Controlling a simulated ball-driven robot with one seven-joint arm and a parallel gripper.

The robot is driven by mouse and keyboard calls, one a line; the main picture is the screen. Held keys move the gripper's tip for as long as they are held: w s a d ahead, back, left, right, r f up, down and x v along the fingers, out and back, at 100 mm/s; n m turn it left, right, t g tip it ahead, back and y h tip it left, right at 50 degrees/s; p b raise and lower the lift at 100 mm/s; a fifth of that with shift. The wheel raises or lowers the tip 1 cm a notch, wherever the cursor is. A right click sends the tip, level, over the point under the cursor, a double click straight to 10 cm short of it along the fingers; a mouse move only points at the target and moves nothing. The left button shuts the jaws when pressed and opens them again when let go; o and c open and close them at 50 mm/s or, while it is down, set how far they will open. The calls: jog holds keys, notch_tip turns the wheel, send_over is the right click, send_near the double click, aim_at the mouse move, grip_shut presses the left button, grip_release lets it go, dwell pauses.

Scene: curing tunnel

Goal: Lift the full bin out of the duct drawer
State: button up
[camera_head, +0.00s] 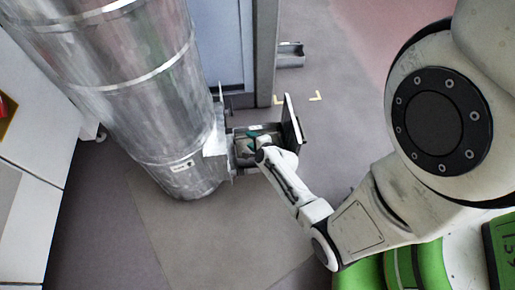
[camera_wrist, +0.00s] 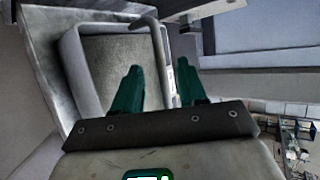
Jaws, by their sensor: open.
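In the wrist view the bin (camera_wrist: 72,62) is a light grey box, filled with grey, powdery material. Its bent rod handle (camera_wrist: 163,58) stands up on the right side. My gripper (camera_wrist: 160,67) is open, with one green finger on each side of the handle; I cannot tell whether either touches it. In the head view the drawer (camera_head: 293,122) is pulled out of the foot of the metal duct (camera_head: 135,85), its dark front panel upright. My gripper (camera_head: 256,143) is at the drawer, and my wrist hides much of the bin.
A blue-grey door (camera_head: 222,50) with a dark post (camera_head: 266,50) stands just behind the drawer. A small metal channel piece (camera_head: 290,54) is beyond it. White cabinets (camera_head: 35,120) line the left. The floor in front of the duct (camera_head: 190,235) is clear.

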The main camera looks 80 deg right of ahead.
aim_at(241, 141)
jog(key=shift+b+x, duration=1.25)
jog(key=shift+x, duration=1.75)
jog(key=shift+s+d, duration=0.1)
jog(key=shift+d, duration=0.05)
grip_shut()
jog(key=shift+r, duration=0.1)
